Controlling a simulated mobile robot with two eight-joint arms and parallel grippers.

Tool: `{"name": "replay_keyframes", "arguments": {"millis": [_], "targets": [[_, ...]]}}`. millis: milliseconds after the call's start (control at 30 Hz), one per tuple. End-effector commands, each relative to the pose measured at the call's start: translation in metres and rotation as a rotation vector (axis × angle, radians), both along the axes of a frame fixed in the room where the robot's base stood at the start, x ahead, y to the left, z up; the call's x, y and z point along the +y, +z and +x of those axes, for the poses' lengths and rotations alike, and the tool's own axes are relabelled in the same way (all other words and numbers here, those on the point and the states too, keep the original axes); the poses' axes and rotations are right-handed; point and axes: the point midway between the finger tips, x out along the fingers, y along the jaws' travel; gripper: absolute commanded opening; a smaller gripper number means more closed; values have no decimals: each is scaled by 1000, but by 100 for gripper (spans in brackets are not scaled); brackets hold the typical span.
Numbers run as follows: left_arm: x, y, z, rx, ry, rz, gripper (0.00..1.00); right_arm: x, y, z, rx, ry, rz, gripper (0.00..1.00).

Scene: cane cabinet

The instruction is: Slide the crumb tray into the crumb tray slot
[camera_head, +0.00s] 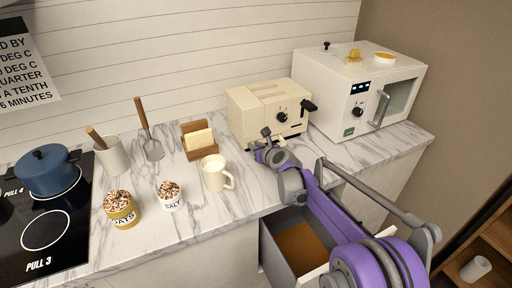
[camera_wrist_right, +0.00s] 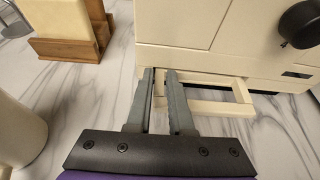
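The cream toaster oven (camera_head: 268,108) stands on the marble counter against the wall. The crumb tray (camera_wrist_right: 225,108), a flat cream frame, juts out at the foot of the toaster's front in the right wrist view. Its inner end is hidden under the body. My right gripper (camera_wrist_right: 159,76) is low at the toaster's front, its fingers on either side of the tray's left bar and close against it. In the head view the right gripper (camera_head: 256,147) is partly hidden by its own wrist. My left gripper is out of view.
A cream mug (camera_head: 214,175) and a wooden holder (camera_head: 196,146) stand left of the gripper. A white microwave (camera_head: 345,95) stands right of the toaster. An open drawer (camera_head: 278,238) is below the counter edge. Jars, a utensil crock and a hob are farther left.

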Motion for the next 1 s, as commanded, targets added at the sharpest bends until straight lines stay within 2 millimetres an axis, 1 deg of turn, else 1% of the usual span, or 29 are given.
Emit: {"name": "replay_keyframes", "arguments": {"millis": [33, 133, 433, 533, 667, 800, 1000], "targets": [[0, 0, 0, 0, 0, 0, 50, 0, 0, 0, 0, 0, 0, 30], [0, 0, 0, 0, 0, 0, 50, 0, 0, 0, 0, 0, 0, 48], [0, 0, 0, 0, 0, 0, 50, -1, 0, -1, 0, 0, 0, 49], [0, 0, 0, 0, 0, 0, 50, -3, 2, -6, 0, -1, -1, 49], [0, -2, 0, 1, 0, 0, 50, -9, 9, -22, 1, -1, 0, 49], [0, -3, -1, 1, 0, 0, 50, -17, 19, -46, 1, -1, -1, 49], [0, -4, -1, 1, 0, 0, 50, -28, 33, -77, 0, -2, -1, 49]]}}
